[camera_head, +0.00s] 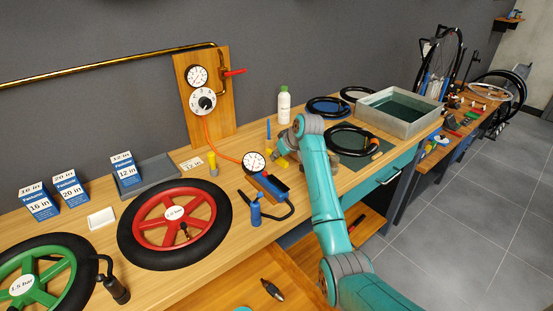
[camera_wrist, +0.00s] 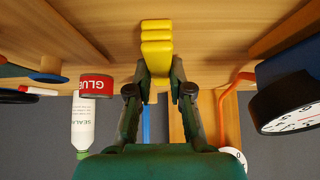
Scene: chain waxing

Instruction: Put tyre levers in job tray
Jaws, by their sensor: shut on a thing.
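Yellow tyre levers (camera_wrist: 156,38) sit between the fingertips of my gripper (camera_wrist: 160,82) in the wrist view, stacked side by side with rounded ends showing. My gripper is shut on them. In the head view my gripper (camera_head: 279,157) is above the bench between the dial gauge and the white bottle, with a little yellow (camera_head: 267,163) showing at its fingers. I cannot tell whether the levers touch the bench. A flat grey tray (camera_head: 158,166), which looks like the job tray, lies at the back left, behind the red wheel.
A dial gauge (camera_head: 254,161) and a blue hand pump (camera_head: 256,211) stand left of my gripper. A red wheel (camera_head: 174,251) lies in front of the tray. A 12 in box (camera_head: 125,170) stands at the tray's left. A glue tin (camera_wrist: 97,87) and sealant bottle (camera_wrist: 82,124) show in the wrist view.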

